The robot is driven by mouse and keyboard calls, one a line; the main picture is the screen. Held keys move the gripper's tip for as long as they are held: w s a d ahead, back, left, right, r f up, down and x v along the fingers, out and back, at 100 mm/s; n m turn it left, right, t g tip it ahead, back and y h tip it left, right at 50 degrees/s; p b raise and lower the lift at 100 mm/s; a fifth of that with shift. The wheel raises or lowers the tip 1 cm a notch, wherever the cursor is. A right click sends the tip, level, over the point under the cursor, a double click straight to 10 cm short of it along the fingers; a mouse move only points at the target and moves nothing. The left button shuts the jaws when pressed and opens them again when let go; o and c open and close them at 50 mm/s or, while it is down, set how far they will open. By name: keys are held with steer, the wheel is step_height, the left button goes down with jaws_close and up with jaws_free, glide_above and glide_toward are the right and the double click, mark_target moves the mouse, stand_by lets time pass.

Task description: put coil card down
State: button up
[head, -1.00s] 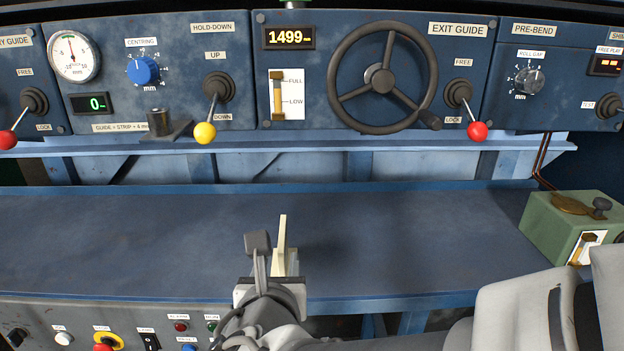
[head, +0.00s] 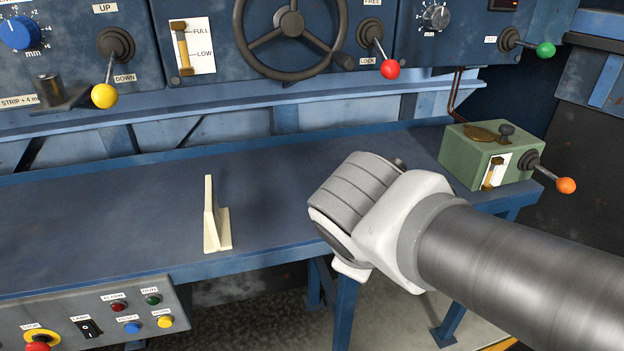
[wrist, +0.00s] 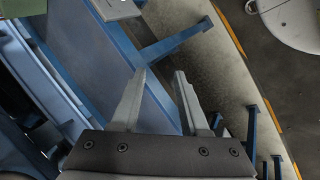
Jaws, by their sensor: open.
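The cream coil card (head: 209,213) stands upright on its foot on the blue bench (head: 110,225), left of the middle in the head view. It is edge-on, so its face does not show. My gripper's fingers (wrist: 159,72) are apart and empty in the wrist view, over the bench's front edge and the floor. In the head view my arm hides the fingers. The arm is to the right of the card and clear of it.
A green box (head: 485,158) with an orange-knobbed lever stands at the bench's right end. The control panel with a handwheel (head: 290,25) and levers runs along the back. A button panel (head: 95,312) is at the front left. The bench around the card is clear.

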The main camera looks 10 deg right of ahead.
steer(key=s+m+y, duration=0.1)
steer(key=m, duration=0.2)
steer(key=r+m+y, duration=0.1)
steer(key=m, duration=0.2)
steer(key=s+a+m+y, duration=0.1)
steer(key=m, duration=0.2)
steer(key=shift+s+r+m, duration=0.3)
steer(key=shift+r, duration=0.1)
step_height(320, 180, up, 12)
steer(key=p, duration=1.2)
